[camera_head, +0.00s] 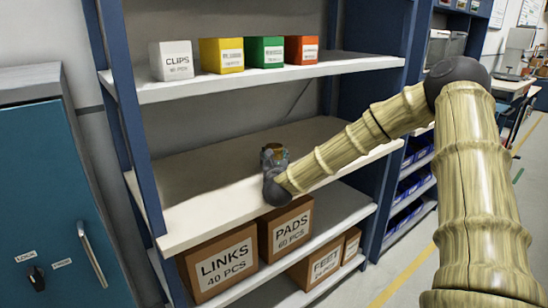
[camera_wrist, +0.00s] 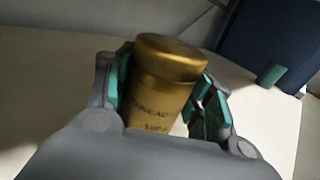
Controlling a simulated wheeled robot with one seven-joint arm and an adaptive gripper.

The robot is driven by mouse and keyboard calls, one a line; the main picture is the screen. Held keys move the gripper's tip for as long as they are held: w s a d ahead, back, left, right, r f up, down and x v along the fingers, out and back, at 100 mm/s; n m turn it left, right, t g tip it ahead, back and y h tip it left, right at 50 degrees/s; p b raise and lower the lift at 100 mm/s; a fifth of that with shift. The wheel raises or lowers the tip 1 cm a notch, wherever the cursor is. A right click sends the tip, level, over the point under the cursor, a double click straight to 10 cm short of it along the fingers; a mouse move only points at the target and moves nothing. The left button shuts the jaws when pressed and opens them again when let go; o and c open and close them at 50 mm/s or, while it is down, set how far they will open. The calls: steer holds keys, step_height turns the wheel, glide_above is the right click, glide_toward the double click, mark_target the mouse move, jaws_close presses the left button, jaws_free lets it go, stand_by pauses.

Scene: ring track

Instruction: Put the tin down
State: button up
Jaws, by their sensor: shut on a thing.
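A gold cylindrical tin (camera_wrist: 162,85) with a lid and dark lettering that reads in part "THREAD" stands between the fingers of my gripper (camera_wrist: 165,95) in the wrist view. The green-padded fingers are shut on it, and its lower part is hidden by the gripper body. In the head view my gripper (camera_head: 273,158) is over the front part of the middle shelf (camera_head: 200,190), with only the top of the tin showing. I cannot tell whether the tin's base touches the shelf.
The top shelf holds white (camera_head: 171,61), yellow (camera_head: 221,55), green (camera_head: 264,52) and orange (camera_head: 301,50) boxes. Cardboard boxes (camera_head: 219,264) stand below. A small green cylinder (camera_wrist: 271,74) is on the surface beyond the tin. The middle shelf's left part is bare.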

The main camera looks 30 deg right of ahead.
steer(key=shift+f, duration=0.1)
steer(key=o, duration=1.1)
steer(key=shift+o, duration=0.2)
steer(key=shift+s+a, duration=0.2)
steer(key=b+v, duration=0.1)
steer(key=v, duration=1)
steer(key=shift+s+a, duration=0.15)
steer(key=shift+s, duration=0.05)
